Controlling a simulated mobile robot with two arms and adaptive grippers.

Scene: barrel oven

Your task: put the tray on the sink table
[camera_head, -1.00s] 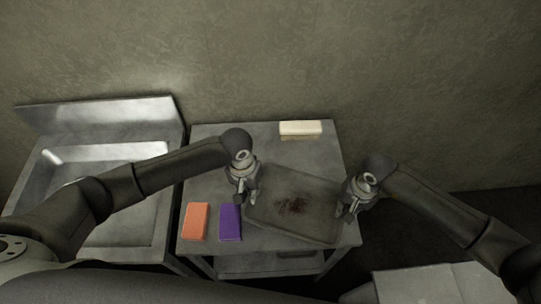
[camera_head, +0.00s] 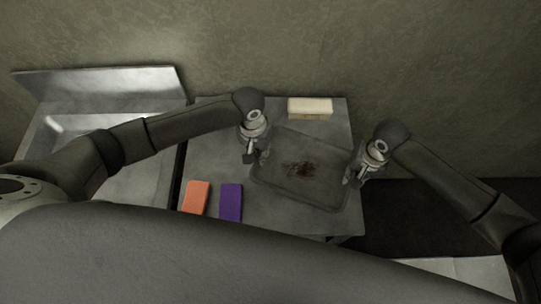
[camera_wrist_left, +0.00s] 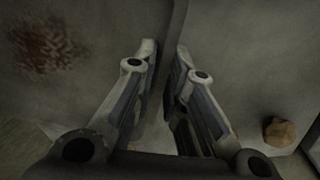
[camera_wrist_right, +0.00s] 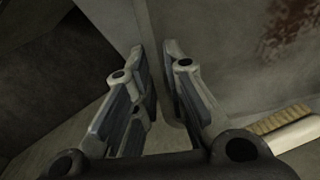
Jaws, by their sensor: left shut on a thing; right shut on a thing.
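The tray (camera_head: 275,178) is grey and shallow, with a dark brown stain in its middle. It is over the right part of the sink table (camera_head: 212,165); whether it rests on the table or hangs just above it I cannot tell. My left gripper (camera_head: 256,160) is shut on the tray's left rim. My right gripper (camera_head: 353,178) is shut on its right rim. In the left wrist view the tray wall (camera_wrist_left: 170,50) runs between the fingers (camera_wrist_left: 162,58). In the right wrist view its wall (camera_wrist_right: 150,25) passes between the fingers (camera_wrist_right: 165,55).
An orange sponge (camera_head: 196,197) and a purple sponge (camera_head: 231,202) lie on the table left of the tray. A brush (camera_head: 310,106) lies at the back. The sink (camera_head: 150,180) stands at the left. A wall is behind. Dark floor (camera_head: 410,215) lies to the right.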

